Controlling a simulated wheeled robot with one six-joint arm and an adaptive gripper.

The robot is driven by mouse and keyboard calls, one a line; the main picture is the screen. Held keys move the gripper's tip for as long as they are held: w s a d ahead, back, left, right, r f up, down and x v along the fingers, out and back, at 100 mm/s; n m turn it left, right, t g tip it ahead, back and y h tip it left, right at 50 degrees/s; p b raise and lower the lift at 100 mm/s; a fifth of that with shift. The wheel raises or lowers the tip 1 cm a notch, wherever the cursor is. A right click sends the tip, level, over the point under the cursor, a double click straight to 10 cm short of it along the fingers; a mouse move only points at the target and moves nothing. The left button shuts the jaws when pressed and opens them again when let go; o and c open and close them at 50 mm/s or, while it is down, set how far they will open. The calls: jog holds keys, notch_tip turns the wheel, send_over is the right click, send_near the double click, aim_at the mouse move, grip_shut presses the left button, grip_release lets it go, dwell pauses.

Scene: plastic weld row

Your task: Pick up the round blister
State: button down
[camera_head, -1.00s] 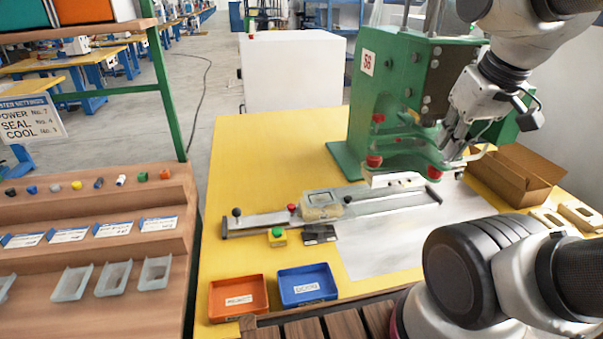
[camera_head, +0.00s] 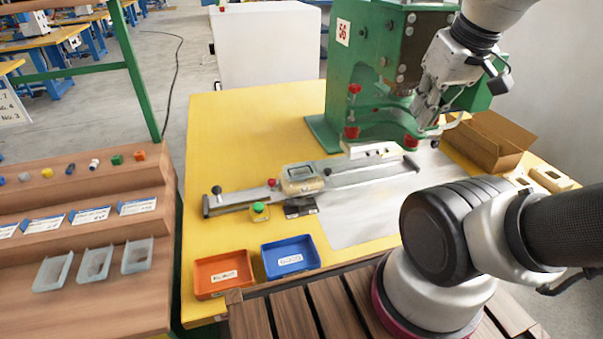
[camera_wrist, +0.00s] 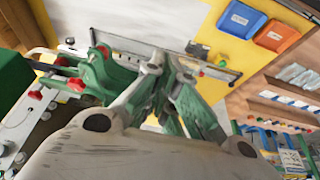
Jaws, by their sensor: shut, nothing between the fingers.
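I cannot make out a round blister for certain in either view. The clear trays (camera_head: 95,262) on the left shelf look rectangular. A clear-topped piece (camera_head: 300,178) sits in the sliding fixture (camera_head: 350,178) on the yellow table. My gripper (camera_head: 424,112) is raised in front of the green press, at its right side, with its fingers pointing down. In the wrist view my gripper (camera_wrist: 172,68) has its fingers together, with nothing held between them.
The green press (camera_head: 365,70) stands at the back of the yellow table (camera_head: 235,130). An orange bin (camera_head: 222,292) and a blue bin (camera_head: 290,272) sit at the front edge. An open cardboard box (camera_head: 488,140) and cream pieces (camera_head: 550,178) lie at the right.

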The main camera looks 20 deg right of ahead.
aim_at(299, 170)
jog(key=c, duration=2.2)
grip_release()
